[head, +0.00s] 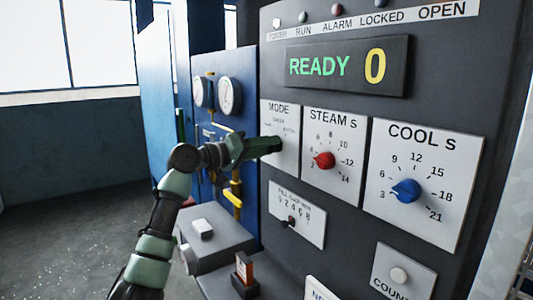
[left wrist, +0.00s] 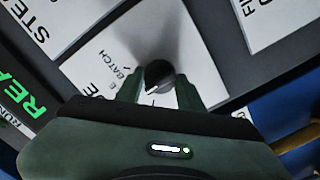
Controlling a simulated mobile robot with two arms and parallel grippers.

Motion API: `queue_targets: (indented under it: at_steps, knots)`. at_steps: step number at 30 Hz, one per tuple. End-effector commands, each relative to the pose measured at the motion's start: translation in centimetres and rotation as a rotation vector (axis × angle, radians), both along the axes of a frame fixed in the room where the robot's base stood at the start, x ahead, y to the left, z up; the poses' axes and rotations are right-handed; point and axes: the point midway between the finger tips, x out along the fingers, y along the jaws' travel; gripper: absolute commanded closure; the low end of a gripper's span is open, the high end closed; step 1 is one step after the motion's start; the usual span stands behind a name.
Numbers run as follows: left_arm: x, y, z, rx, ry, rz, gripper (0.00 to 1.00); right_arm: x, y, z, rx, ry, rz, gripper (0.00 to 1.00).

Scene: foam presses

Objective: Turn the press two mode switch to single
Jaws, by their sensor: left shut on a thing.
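The mode switch's white plate (head: 288,165), headed MODE, is on the dark press panel, left of the STEAM plate. Its small dark knob (left wrist: 158,74) shows in the left wrist view, with a white pointer mark toward the lower left of that picture. The word BATCH is readable beside it; the other labels are partly covered. My left gripper (head: 276,145) reaches in from the left, and its green fingers (left wrist: 160,92) are shut on the knob, one on each side. In the head view the gripper hides the knob. My right gripper is in neither view. No press number is readable.
The display (head: 345,66) reads READY 0. A red STEAM knob (head: 324,160) and a blue COOL knob (head: 406,190) are to the right. A fill switch plate (head: 298,214) is below. Gauges and yellow pipes on a blue panel (head: 248,75) stand behind the arm.

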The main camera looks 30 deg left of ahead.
Motion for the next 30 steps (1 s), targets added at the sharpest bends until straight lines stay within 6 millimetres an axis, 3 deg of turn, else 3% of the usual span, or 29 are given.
queue_targets:
  at_steps: [18, 19, 21, 30]
  knots:
    - [0.04, -0.04, -0.12, 0.044, -0.014, -0.001, 1.00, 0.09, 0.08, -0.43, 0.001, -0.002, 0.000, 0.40]
    - [0.04, -0.04, -0.12, 0.044, -0.014, -0.001, 0.56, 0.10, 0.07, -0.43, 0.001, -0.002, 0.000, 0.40]
    - [0.04, -0.04, -0.11, 0.044, -0.014, -0.001, 0.40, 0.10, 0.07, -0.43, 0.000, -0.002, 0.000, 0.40]
    - [-0.04, 0.02, -0.09, 0.043, -0.016, 0.000, 0.40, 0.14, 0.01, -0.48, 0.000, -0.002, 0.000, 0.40]
